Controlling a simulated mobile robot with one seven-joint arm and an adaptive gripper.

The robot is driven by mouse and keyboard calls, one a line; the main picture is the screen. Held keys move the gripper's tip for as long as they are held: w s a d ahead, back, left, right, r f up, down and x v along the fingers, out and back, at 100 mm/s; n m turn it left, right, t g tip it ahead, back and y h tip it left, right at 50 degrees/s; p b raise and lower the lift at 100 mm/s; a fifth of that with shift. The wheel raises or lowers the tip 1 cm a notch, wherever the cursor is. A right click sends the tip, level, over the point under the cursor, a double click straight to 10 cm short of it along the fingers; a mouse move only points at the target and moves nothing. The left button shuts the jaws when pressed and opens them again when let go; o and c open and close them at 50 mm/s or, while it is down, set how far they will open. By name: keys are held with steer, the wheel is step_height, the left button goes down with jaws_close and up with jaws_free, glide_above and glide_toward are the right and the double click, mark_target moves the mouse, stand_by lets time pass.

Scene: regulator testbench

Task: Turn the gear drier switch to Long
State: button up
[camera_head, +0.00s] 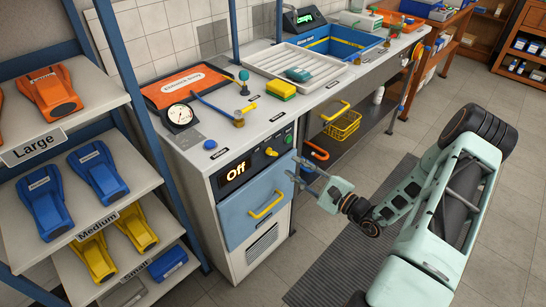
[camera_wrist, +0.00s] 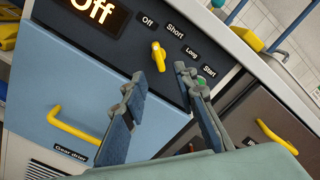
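The gear drier (camera_head: 252,207) is a cabinet with a light blue door and a yellow handle; its display (camera_head: 236,171) reads "Off". Its yellow switch (camera_head: 271,152) sits on the dark panel. In the wrist view the switch (camera_wrist: 158,56) lies below the labels Off (camera_wrist: 149,22), Short (camera_wrist: 175,30) and Long (camera_wrist: 192,53), and its upper end is toward Off. The green Start button (camera_wrist: 205,73) is partly hidden behind my right finger. My gripper (camera_head: 293,169) is open and empty in front of the cabinet; in the wrist view its fingertips (camera_wrist: 159,76) are apart, either side of and below the switch, seemingly not touching it.
A brown drawer front (camera_wrist: 255,120) with a yellow handle is right of the drier. The bench top (camera_head: 225,125) above holds a gauge, an orange mat, a yellow sponge and a white tray. Shelves (camera_head: 85,155) with colored parts stand at left.

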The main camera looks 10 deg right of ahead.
mark_target(275, 155)
steer(key=x, duration=0.9)
steer(key=shift+s, duration=0.1)
steer(key=shift+c, duration=0.7)
jaws_close()
